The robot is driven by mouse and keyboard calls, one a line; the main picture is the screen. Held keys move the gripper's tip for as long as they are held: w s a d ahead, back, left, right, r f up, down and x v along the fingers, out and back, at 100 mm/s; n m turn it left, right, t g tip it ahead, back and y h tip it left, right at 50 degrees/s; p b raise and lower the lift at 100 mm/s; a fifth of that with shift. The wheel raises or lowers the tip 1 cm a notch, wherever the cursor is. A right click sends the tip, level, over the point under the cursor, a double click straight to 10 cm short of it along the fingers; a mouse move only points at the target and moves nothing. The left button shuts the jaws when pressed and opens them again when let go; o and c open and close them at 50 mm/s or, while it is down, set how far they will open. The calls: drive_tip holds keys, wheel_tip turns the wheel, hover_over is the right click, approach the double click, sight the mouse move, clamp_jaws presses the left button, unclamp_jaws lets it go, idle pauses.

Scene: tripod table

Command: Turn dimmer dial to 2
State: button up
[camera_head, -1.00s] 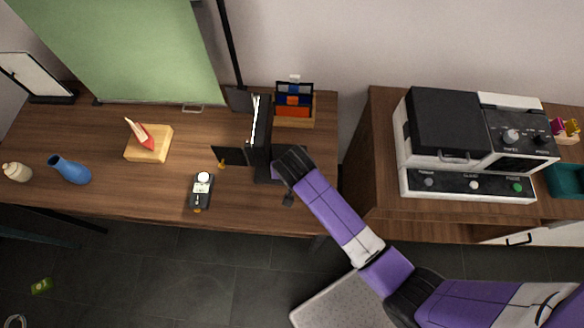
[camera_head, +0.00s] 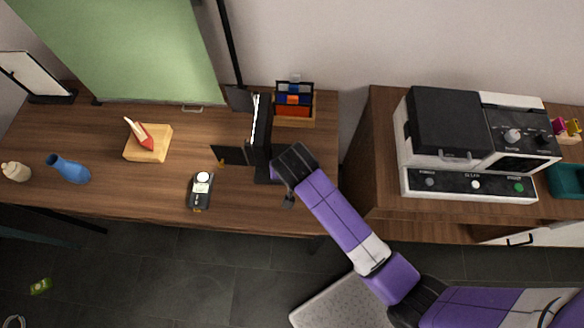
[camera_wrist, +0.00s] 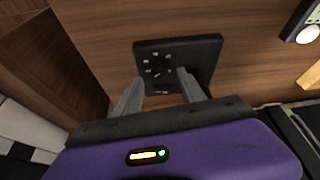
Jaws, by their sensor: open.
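A black square panel (camera_wrist: 205,52) with a ring of small pale marks lies below my gripper in the wrist view. The dimmer dial seems to be inside that ring, but black on black it is hard to make out, and I cannot read its setting. My gripper (camera_wrist: 160,82) is open and empty, with its two grey fingers apart over the panel's near part. I cannot tell if they touch it. In the head view my arm's end covers the place beside the upright black lamp-like object (camera_head: 262,140), and the fingertips are hidden.
A black device with a white round top (camera_head: 202,190) stands left of my gripper. A book holder (camera_head: 295,118) stands behind.

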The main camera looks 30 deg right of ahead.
drive_tip(key=shift+v, duration=2)
